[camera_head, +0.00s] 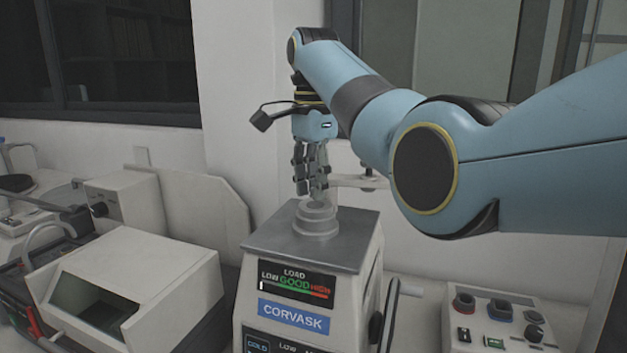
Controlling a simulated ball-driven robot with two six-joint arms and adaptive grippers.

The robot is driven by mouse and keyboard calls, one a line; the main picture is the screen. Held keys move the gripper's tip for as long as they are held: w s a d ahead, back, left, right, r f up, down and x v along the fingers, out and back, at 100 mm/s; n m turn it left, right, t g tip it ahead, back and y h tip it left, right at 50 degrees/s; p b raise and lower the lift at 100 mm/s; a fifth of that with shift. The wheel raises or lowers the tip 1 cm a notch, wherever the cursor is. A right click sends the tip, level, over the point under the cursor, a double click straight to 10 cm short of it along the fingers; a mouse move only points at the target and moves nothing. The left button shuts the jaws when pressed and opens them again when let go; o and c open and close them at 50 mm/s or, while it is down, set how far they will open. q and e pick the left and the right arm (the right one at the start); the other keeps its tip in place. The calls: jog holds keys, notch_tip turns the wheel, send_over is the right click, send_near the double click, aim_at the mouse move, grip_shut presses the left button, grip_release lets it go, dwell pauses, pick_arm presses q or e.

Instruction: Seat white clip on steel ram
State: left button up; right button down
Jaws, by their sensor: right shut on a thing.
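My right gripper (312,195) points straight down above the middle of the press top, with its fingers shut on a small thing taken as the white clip. The fingers hide most of that thing, so its shape and tilt cannot be told. Directly below is the steel ram (316,226), a short stepped grey cylinder on the press's flat metal top (345,243). The fingertips are at or just above the ram's upper end. Whether the held thing touches the ram cannot be told. My left gripper is out of view.
The press (293,317) shows a LOAD display (296,282) and a side lever (391,310). A pale arm (358,181) stands behind my gripper. A white open-fronted box (150,270) is at left, a control box (497,318) at right. A wall closes the back.

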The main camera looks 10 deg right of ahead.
jog(key=shift+f, duration=0.6)
dwell(1.0)
jog(key=c, duration=1.1)
grip_release()
jog(key=shift+c, duration=0.2)
jog(key=shift+o, duration=0.2)
jog(key=o, duration=0.4)
jog(key=shift+c, duration=0.2)
